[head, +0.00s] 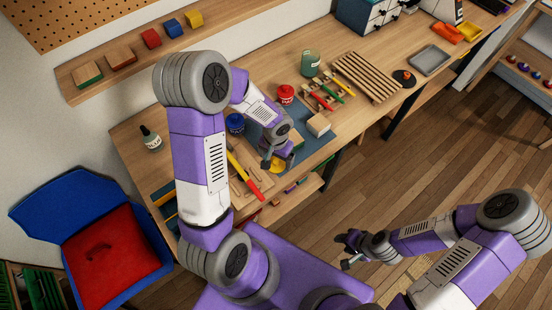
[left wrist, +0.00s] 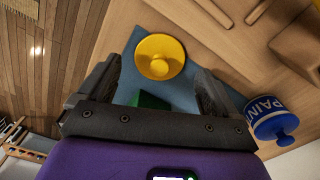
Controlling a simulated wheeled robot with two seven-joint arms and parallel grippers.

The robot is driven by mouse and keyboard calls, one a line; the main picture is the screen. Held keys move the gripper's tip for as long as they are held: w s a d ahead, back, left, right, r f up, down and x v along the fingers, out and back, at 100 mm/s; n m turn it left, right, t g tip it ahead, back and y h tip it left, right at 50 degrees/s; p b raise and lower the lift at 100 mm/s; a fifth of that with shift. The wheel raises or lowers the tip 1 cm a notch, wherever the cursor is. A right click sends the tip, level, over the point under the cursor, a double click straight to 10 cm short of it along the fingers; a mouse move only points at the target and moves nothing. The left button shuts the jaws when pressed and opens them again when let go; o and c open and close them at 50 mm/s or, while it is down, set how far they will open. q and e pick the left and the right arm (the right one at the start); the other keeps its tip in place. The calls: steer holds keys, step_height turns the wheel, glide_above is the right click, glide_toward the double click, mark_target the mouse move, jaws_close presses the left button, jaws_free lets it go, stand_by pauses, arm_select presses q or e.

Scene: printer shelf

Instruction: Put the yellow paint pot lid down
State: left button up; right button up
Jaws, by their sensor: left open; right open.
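The yellow paint pot lid (head: 277,168) lies near the front edge of the blue mat on the workbench. In the left wrist view the lid (left wrist: 160,57) is a round yellow disc with a knob, facing the camera just beyond my fingertips. My left gripper (head: 271,163) is open above the mat, close to the lid; its two fingers (left wrist: 158,85) stand apart, and nothing is held between them. My right gripper (head: 346,251) is open and empty over the floor, away from the bench.
A blue paint pot (head: 235,123) stands beside my left arm and shows at the right of the wrist view (left wrist: 270,118). A red pot (head: 285,94) stands farther back. A green block (left wrist: 152,101) is close to the left fingers. A wooden block (head: 318,124) sits right.

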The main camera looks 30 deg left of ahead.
mark_target(276, 162)
arm_select(q)
step_height(276, 162, up, 10)
steer(key=p, duration=0.1)
steer(key=shift+p, duration=0.35)
